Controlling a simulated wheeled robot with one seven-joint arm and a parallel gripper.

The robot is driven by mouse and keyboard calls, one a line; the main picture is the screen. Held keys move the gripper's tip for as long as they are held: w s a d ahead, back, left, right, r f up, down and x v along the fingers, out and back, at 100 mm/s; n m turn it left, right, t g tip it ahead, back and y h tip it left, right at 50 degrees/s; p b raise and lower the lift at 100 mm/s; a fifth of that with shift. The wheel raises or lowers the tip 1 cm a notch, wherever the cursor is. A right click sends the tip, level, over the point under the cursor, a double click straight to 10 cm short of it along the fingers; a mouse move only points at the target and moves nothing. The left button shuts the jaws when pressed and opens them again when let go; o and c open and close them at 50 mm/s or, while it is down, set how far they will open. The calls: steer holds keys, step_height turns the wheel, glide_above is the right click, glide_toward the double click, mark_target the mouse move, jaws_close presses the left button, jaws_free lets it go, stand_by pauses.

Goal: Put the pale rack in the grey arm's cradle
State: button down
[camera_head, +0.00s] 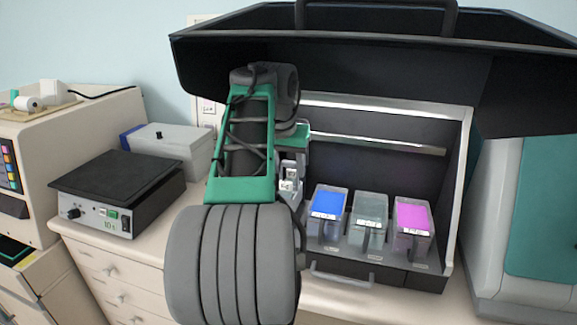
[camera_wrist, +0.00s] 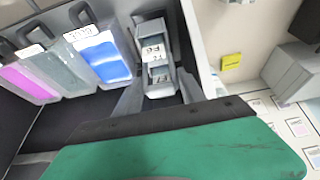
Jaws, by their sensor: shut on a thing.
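The pale rack (camera_wrist: 157,72) is a small light grey frame with slides and a printed label inside. It sits between the two dark fingers of my gripper (camera_wrist: 159,95) in the wrist view, and the gripper is shut on it. In the head view the rack (camera_head: 290,183) shows small, just right of my green arm link and left of the blue tank. I cannot tell whether it touches anything beneath. The grey arm's cradle cannot be made out clearly; my arm covers part of the machine's left side.
Blue (camera_head: 328,207), clear (camera_head: 369,212) and magenta (camera_head: 412,218) tanks stand in a row inside the dark staining machine (camera_head: 461,180), right of the rack. Its lid (camera_head: 385,62) is raised above. A hotplate (camera_head: 119,185) and a grey box (camera_head: 172,148) stand on the left counter.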

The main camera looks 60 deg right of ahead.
steer(key=shift+f, duration=0.1)
steer(key=shift+f+b, duration=1.15)
steer(key=shift+f, duration=0.05)
steer(key=c, duration=0.6)
jaws_free()
steer(key=p+v, duration=0.4)
steer(key=v, duration=0.3)
steer(key=shift+r, duration=0.2)
steer(key=shift+a+r, duration=0.15)
